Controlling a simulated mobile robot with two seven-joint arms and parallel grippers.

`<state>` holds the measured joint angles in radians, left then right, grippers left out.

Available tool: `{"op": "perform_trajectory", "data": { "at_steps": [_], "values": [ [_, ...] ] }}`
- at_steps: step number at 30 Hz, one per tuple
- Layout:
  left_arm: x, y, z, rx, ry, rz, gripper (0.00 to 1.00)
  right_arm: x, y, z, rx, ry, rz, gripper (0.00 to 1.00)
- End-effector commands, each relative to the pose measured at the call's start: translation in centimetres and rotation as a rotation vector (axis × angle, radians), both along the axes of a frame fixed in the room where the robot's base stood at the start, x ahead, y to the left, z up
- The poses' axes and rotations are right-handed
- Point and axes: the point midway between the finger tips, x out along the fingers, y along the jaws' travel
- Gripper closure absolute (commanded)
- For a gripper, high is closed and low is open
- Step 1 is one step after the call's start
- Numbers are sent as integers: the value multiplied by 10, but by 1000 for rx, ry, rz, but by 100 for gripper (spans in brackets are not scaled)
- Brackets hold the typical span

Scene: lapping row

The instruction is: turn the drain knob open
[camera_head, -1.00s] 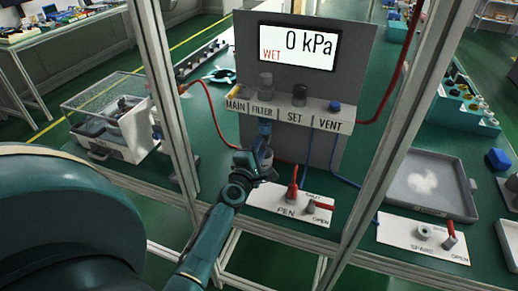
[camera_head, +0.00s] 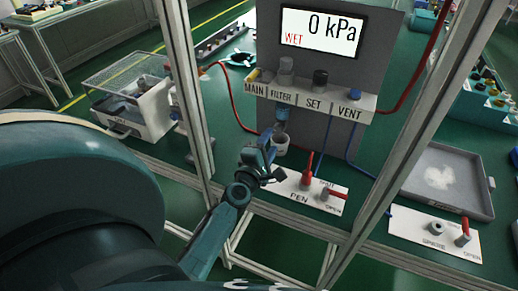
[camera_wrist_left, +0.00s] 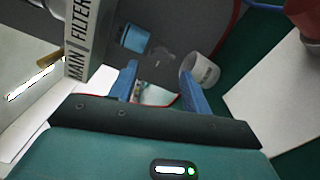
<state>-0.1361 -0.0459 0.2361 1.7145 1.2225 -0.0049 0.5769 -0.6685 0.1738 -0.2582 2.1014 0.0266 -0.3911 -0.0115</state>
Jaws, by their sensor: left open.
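The filter's blue lower part (camera_head: 281,113) hangs under the shelf by the FILTER label. It also shows in the left wrist view as a blue cylinder (camera_wrist_left: 135,38) with a small, blurred grey piece (camera_wrist_left: 160,57) below it. I cannot tell for sure whether that piece is the drain knob, or how it is turned. A white cup (camera_head: 281,144) stands beneath. My left gripper (camera_head: 268,148) is just left of the cup, below the filter. In the left wrist view the fingers (camera_wrist_left: 159,72) are apart, with nothing visibly gripped. My right gripper is not in view.
The labelled shelf (camera_head: 310,98) sits under a display (camera_head: 322,33) reading 0 kPa, WET. Frame posts (camera_head: 189,90) stand between me and the bench. A grey tray (camera_head: 447,182) is farther right.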

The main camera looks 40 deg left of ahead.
Motion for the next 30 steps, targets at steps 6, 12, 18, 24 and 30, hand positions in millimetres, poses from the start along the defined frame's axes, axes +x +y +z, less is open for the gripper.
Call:
{"op": "perform_trajectory", "data": {
  "at_steps": [6,12,18,24,30],
  "values": [
    [-48,-11,-2,1,2,0,52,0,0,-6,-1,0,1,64],
    [-73,-17,-2,1,0,1,52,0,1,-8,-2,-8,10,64],
    [-80,-19,0,0,0,0,52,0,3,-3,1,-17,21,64],
    [-80,-19,0,0,0,0,52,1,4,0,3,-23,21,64],
    [-80,-19,0,0,0,0,52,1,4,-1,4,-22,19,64]
  ]
}}
